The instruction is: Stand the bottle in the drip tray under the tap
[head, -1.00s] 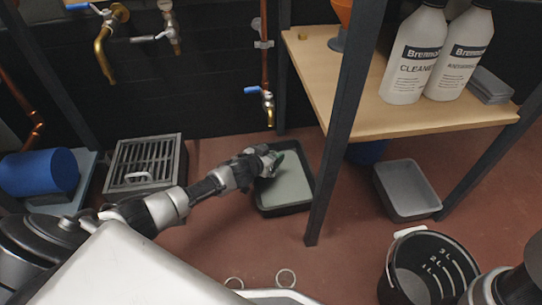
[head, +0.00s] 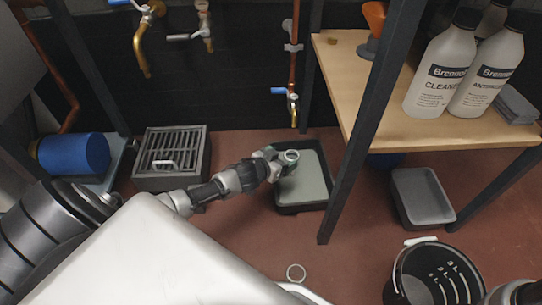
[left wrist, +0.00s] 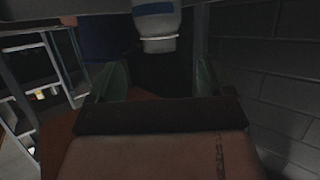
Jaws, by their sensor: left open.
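The black drip tray (head: 303,207) with a grey floor lies on the red floor under the tap with a blue lever (head: 291,95). My left gripper (head: 289,158) is over the tray's left part, and a pale ring shows at its end; I cannot tell what the ring belongs to. In the left wrist view its two greenish fingers (left wrist: 160,80) are apart, with nothing clearly held. A whitish cylinder with a blue band (left wrist: 158,22) shows beyond them; I cannot tell whether it is the bottle.
A wooden shelf (head: 390,122) on dark posts stands right of the tray, one post close beside it. A grey bin (head: 421,196) and a black bucket (head: 400,270) are on the right. A slatted grate box (head: 172,180) and a blue cylinder (head: 75,153) are on the left.

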